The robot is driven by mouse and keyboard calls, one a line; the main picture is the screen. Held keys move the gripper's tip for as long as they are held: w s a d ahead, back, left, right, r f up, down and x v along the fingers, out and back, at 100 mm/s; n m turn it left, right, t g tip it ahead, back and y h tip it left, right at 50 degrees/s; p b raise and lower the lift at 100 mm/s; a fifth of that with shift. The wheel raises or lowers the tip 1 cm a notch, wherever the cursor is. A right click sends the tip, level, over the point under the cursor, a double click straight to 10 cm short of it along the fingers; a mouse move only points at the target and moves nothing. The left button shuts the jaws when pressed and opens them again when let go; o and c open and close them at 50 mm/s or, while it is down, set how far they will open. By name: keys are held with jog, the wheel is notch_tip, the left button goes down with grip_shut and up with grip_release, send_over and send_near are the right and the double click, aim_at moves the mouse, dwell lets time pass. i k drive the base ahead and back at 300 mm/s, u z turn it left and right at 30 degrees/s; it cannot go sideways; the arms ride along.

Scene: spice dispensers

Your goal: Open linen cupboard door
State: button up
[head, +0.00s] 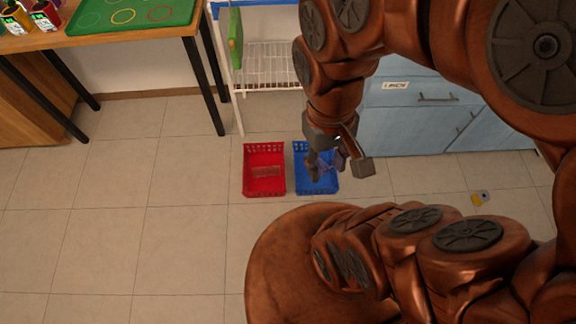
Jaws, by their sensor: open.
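A light blue cupboard (400,125) stands against the wall at the right. A small white label (395,85), which seems to read "LINEN", sits on its upper front beside a horizontal grey handle (437,99). A slanted handle (466,122) shows lower down, next to a seam in the front. The fronts in view look closed, and my arm hides part of the cupboard. My gripper (339,170) is open and points down, left of the cupboard and in front of it in the picture, overlapping a blue basket. It appears apart from both handles.
A red basket (249,180) and the blue basket (327,185) are on the tiled floor below a white wire rack (270,62). A wooden table (150,34) with a green tray (180,10) stands at left. A small yellow-grey item (481,198) lies on the floor. The left floor is clear.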

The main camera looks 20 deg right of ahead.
aim_at(401, 131)
jog(key=z, duration=0.15)
jog(key=k, duration=1.05)
jog(key=u, duration=0.8)
